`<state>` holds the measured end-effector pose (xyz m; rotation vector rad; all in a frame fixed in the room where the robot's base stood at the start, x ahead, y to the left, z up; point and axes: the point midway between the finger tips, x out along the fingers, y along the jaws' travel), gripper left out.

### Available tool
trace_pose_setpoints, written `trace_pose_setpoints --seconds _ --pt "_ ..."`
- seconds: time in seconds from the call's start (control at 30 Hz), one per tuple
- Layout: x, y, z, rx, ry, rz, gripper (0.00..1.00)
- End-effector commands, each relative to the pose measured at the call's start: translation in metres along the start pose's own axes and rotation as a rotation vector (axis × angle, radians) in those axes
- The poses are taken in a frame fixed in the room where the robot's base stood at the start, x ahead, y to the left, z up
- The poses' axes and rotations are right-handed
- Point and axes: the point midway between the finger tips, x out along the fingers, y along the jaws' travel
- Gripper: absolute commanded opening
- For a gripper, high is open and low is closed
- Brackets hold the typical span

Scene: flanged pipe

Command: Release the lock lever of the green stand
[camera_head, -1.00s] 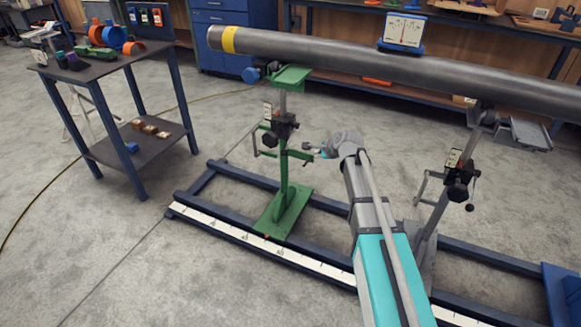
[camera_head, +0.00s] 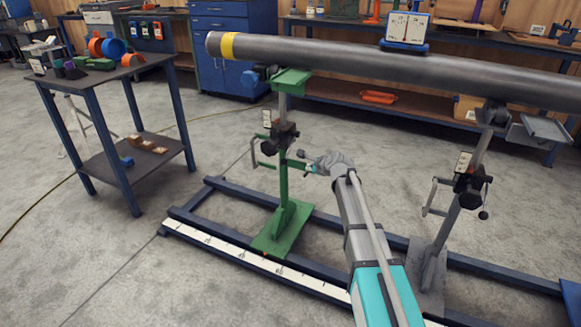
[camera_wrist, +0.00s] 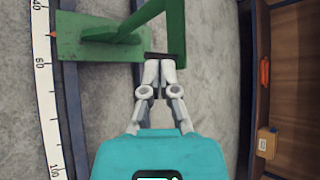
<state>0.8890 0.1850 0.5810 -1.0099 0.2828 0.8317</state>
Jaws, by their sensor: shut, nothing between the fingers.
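The green stand (camera_head: 283,188) stands upright on its green foot plate, under the left end of the grey pipe (camera_head: 330,56). A dark clamp (camera_head: 283,135) sits on its upper post. A short lever with a dark knob (camera_head: 301,154) sticks out to the right of the post. My gripper (camera_head: 309,168) is shut and empty, just right of the post and close below the knob. In the wrist view my fingertips (camera_wrist: 160,64) are together beside a dark end of the green steelwork (camera_wrist: 175,30). I cannot tell whether they touch the lever.
A grey stand (camera_head: 448,225) holds the pipe further right. Both stands are on a blue rail frame (camera_head: 330,215) with a white scale (camera_head: 240,258). A blue-legged side table (camera_head: 105,82) is at left. A white gauge (camera_head: 406,28) sits on the pipe. Floor between table and stand is clear.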

Motion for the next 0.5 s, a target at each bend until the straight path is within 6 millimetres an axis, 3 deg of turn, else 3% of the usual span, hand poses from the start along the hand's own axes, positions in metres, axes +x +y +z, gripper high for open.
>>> trace_pose_setpoints --seconds 0.27,0.5 --pt "0.005 0.0 -0.001 -0.001 0.0 0.0 0.0" --pt "0.025 0.001 -0.002 -0.002 0.0 0.0 0.0"
